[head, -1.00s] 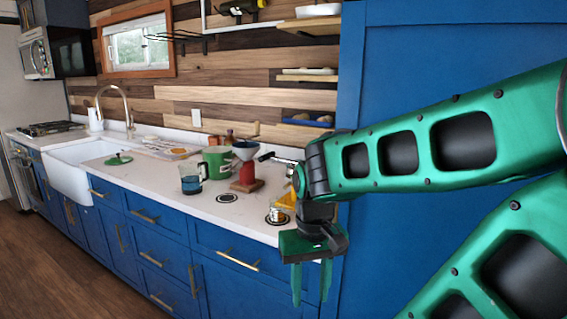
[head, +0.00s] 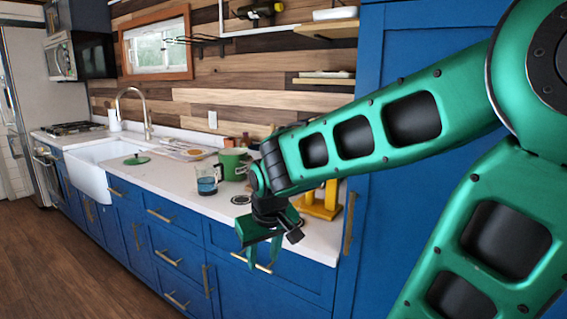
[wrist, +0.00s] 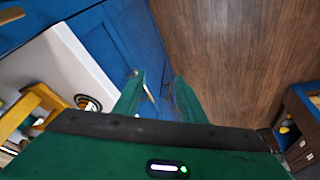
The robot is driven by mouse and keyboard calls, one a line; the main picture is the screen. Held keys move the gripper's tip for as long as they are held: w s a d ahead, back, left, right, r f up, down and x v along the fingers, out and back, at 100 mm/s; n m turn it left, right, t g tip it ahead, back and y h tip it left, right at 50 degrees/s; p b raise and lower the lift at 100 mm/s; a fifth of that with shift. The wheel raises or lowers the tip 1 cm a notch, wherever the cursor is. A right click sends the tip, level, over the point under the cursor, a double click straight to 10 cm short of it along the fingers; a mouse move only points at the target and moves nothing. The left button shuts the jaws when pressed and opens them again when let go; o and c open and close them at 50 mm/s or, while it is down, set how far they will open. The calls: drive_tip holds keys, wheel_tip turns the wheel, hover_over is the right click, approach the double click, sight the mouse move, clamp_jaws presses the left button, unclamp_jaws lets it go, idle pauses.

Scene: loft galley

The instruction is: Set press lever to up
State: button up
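A yellow stand (head: 320,203), apparently part of the press, is on the right end of the counter, partly behind my arm. Yellow parts of it (wrist: 22,110) also show at the left edge of the wrist view. The press lever cannot be made out in either current view. My gripper (head: 263,258) is in front of the counter's front edge, pointing down beside the blue drawers, to the left of and nearer than the yellow stand. In the wrist view its two green fingers (wrist: 157,92) are apart with nothing between them.
A glass jug with blue liquid (head: 207,182), a green canister (head: 231,164) and a green lid (head: 136,160) stand on the white counter. Drawers with brass handles (head: 168,258) lie below it. A tall blue cabinet is at the right. The wooden floor (wrist: 215,50) is clear.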

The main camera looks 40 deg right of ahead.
drive_tip(key=w+d+r+t+h, duration=0.1)
drive_tip(key=w+d+h, duration=0.1)
drive_tip(key=w, duration=0.7)
drive_tip(key=w+d+r+m+h, duration=0.1)
drive_tip(key=w+d+r+h, duration=0.3)
drive_tip(key=w+d+h, duration=0.5)
drive_tip(key=w+d+r+m+h, duration=0.1)
drive_tip(key=w+d+r+h, duration=0.4)
drive_tip(key=w+d, duration=0.75)
drive_tip(key=x, duration=0.4)
drive_tip(key=s+x, duration=0.1)
drive_tip(key=x, duration=0.6)
drive_tip(key=shift+s+d+f, duration=0.2)
drive_tip(key=shift+s+d, duration=0.1)
drive_tip(key=shift+d, duration=0.3)
clamp_jaws()
